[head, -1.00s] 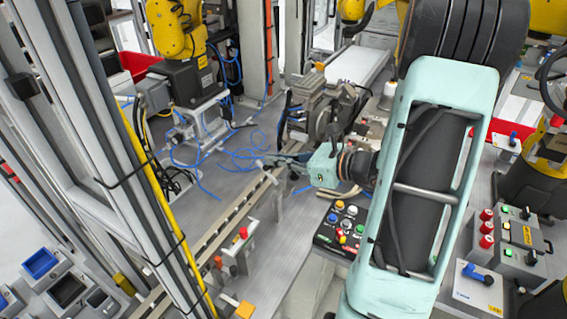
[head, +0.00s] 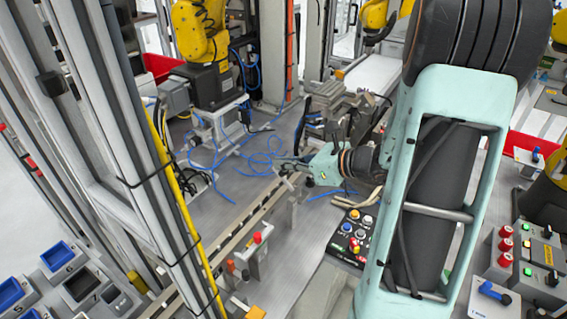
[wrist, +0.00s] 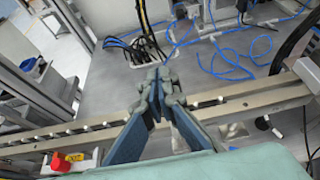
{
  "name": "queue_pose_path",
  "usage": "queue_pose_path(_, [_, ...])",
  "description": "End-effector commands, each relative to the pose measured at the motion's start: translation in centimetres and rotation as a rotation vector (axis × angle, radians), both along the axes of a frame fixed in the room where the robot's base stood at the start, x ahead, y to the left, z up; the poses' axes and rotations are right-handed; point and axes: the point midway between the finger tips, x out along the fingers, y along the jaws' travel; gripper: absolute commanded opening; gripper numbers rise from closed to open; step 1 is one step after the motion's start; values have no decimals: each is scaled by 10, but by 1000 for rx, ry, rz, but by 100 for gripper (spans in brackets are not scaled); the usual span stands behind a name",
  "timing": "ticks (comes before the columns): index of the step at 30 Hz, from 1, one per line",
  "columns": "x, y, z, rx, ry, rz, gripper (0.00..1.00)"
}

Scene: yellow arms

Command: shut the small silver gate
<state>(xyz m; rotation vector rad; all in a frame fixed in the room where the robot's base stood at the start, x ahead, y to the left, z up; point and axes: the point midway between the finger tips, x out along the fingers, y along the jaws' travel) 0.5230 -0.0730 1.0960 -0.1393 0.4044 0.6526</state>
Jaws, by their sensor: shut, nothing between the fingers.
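A small pale silver upright plate (head: 291,212) stands at the near side of the long rail in the head view; it may be the gate, but I cannot tell for sure. A pale plate beside the rail in the wrist view (wrist: 234,131) may be the same part. My gripper (head: 284,162) is shut and empty, above the far part of the rail and a little beyond that plate. In the wrist view my gripper's fingertips (wrist: 155,84) meet over the rail (wrist: 85,133). Whether they touch anything is not clear.
A red-knobbed switch box (head: 257,248) stands beside the rail. A button panel (head: 352,236) is to the right. Blue cables (head: 262,160) lie loose beyond the rail. A frame with a yellow strip (head: 175,190) rises at left. Grey floor plate (head: 215,205) is bare left of the rail.

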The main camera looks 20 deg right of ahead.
Motion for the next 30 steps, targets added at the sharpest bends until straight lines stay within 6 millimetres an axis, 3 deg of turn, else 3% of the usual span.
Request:
queue_pose_path(22, [0,0,1,0,0,0,0])
queue_pose_path(30, [-1,-9,28,-2,-1,3,0])
